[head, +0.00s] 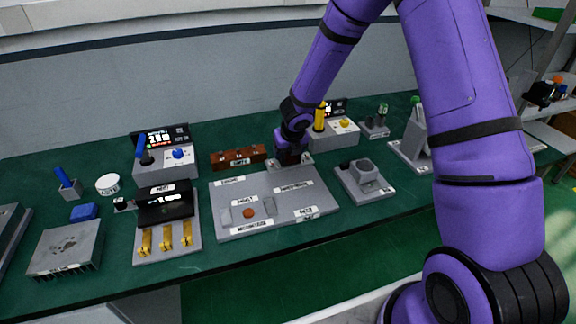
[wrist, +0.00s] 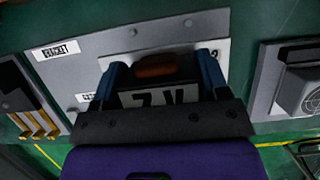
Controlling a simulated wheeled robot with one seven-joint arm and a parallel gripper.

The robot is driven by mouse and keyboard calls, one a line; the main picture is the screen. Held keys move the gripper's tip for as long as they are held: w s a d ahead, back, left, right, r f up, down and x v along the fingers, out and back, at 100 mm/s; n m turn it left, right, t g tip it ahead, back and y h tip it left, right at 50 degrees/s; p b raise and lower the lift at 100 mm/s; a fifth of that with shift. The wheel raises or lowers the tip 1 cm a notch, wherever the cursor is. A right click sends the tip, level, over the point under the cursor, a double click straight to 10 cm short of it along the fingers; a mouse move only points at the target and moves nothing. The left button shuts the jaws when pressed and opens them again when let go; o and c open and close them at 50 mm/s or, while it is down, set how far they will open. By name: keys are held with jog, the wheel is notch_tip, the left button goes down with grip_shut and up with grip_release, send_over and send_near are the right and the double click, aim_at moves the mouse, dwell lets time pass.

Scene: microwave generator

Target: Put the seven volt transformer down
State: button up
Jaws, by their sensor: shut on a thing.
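My gripper (head: 290,150) points down just behind the grey labelled board, near the middle of the table. In the wrist view its two blue fingers (wrist: 160,78) are closed on the sides of the seven volt transformer (wrist: 152,98), a dark block marked "7 V" with a reddish-brown part on top. A pale plate (wrist: 118,62) lies beneath or behind it. I cannot tell whether the transformer touches that plate. In the head view the transformer is mostly hidden by my gripper.
The grey board (head: 272,182) carries several labels. A brown block (head: 238,157) stands left of my gripper, a control box with a yellow lever (head: 320,117) behind it, and a grey fixture (head: 364,178) to the right. A black-topped unit (head: 163,208) stands left. Green table shows between them.

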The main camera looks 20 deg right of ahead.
jog(key=shift+f, duration=2.9)
jog(key=o, duration=1.6)
jog(key=shift+f, duration=0.1)
jog(key=v, duration=1.2)
jog(key=shift+s, duration=0.1)
